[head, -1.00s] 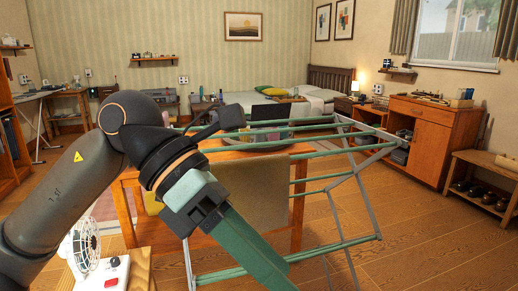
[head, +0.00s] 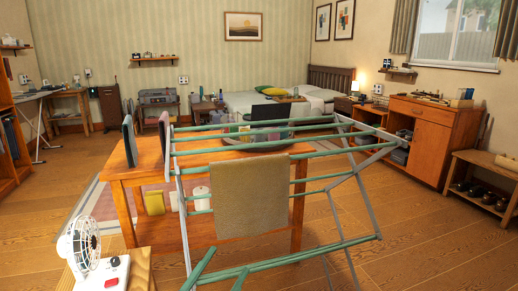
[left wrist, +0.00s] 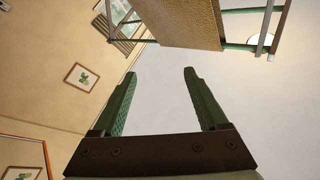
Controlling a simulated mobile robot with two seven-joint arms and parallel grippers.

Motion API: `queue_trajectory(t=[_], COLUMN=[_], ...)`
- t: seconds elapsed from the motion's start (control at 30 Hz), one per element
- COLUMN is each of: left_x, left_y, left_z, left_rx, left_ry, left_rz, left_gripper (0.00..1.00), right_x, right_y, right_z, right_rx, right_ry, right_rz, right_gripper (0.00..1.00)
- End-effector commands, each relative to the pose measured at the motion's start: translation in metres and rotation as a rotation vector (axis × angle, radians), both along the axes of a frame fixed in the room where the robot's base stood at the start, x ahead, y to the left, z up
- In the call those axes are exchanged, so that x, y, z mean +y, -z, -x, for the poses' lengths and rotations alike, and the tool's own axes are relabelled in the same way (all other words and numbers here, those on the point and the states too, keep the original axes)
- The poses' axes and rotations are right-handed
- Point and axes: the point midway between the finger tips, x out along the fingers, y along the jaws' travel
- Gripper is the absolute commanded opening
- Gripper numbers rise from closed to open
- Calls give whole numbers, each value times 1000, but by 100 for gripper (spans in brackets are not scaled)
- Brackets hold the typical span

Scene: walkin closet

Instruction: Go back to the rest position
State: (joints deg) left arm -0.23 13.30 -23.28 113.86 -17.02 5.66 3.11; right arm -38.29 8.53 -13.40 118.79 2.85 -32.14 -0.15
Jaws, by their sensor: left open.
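My left gripper (head: 231,258) shows only as two green fingertips at the bottom edge of the head view, in front of the drying rack's lower part. In the left wrist view the left gripper (left wrist: 160,73) is open, with nothing between its fingers. The rest of the left arm is out of the head view. My right gripper is in neither view.
A drying rack (head: 357,190) with green rods stands ahead, a tan towel (head: 250,196) hanging on it. The towel (left wrist: 185,22) also shows in the wrist view. A wooden table (head: 121,177) is behind; a white fan (head: 80,243) stands lower left.

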Motion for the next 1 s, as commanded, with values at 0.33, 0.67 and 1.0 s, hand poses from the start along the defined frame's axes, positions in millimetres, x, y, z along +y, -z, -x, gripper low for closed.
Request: queue_trajectory(t=[0.33, 0.67, 1.0], left_x=[59, 78, 91], left_y=[230, 285, 214], left_z=[87, 184, 189], left_rx=[859, 1261, 1256], left_ry=[-213, -288, -323], left_rz=[79, 91, 99], left_gripper=[76, 76, 76], right_x=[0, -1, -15], right_y=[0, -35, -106], right_z=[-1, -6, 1], right_rx=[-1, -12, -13], right_ry=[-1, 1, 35], right_rz=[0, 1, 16], right_gripper=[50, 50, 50])
